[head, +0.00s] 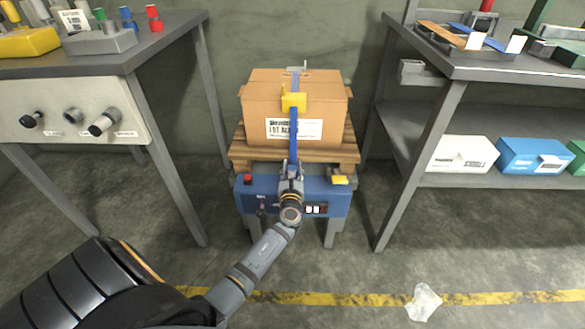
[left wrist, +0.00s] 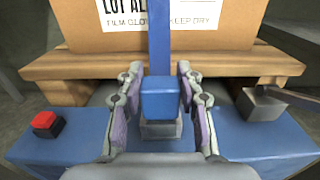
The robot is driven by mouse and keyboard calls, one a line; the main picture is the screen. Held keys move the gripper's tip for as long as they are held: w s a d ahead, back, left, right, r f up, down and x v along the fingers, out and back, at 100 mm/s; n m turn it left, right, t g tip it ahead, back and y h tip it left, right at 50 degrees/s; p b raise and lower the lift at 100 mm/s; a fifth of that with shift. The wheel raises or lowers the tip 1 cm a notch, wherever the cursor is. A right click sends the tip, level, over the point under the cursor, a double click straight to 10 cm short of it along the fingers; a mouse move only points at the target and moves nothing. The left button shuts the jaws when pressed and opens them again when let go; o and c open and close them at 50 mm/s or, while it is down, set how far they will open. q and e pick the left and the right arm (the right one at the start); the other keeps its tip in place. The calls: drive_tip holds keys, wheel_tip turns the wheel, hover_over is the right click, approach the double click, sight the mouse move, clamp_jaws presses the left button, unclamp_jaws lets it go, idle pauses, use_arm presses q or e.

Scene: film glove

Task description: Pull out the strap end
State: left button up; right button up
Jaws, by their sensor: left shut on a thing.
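A blue strap (head: 294,135) runs down the front of a cardboard box (head: 258,105) from a yellow piece (head: 294,100) at its top front edge. My left gripper (head: 290,172) is at the strap's lower part, in front of the wooden pallet. In the left wrist view the blue strap end (left wrist: 160,98) sits between the two fingers of my left gripper (left wrist: 160,108), which are shut on it. A grey block (left wrist: 162,130) shows just below the strap end. My right gripper is not in view.
The box stands on a wooden pallet (head: 240,153) over a blue machine (head: 335,200) with a red button (head: 248,179). A workbench (head: 150,35) stands left and a shelved table (head: 455,70) right. A crumpled plastic film (head: 424,302) lies on the floor.

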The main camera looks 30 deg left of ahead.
use_arm(q)
drive_tip(key=shift+r+p, duration=0.4)
drive_tip(key=shift+r, duration=0.15)
drive_tip(key=shift+f, duration=0.1)
drive_tip(key=shift+f+b, duration=0.25)
drive_tip(key=shift+b, duration=0.1)
drive_tip(key=o, duration=0.7)
drive_tip(key=shift+c, duration=0.2)
drive_tip(key=shift+f, duration=0.2)
clamp_jaws()
